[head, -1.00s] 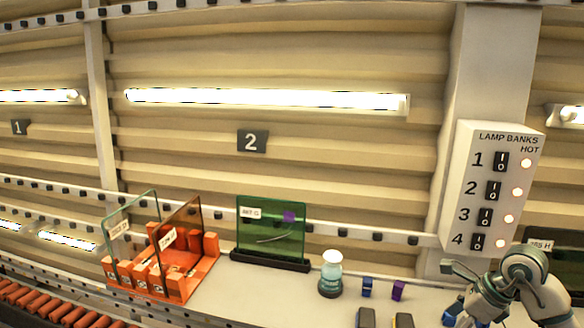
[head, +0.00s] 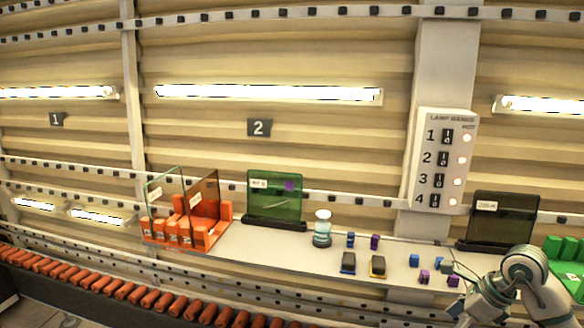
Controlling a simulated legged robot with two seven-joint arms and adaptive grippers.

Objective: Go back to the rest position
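My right arm comes in at the lower right of the head view. My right gripper (head: 452,275) is near the right part of the white shelf, low in front of the small blocks; its fingers are small and partly hidden by the wrist, so I cannot tell its opening. My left gripper is not in view. The shelf (head: 300,256) carries glass panels, a jar and several small blocks.
A green panel (head: 274,195), a jar (head: 322,228) and a dark panel (head: 503,218) stand along the shelf. A lamp switch box (head: 442,160) is on the post. An orange roller conveyor (head: 110,287) runs below.

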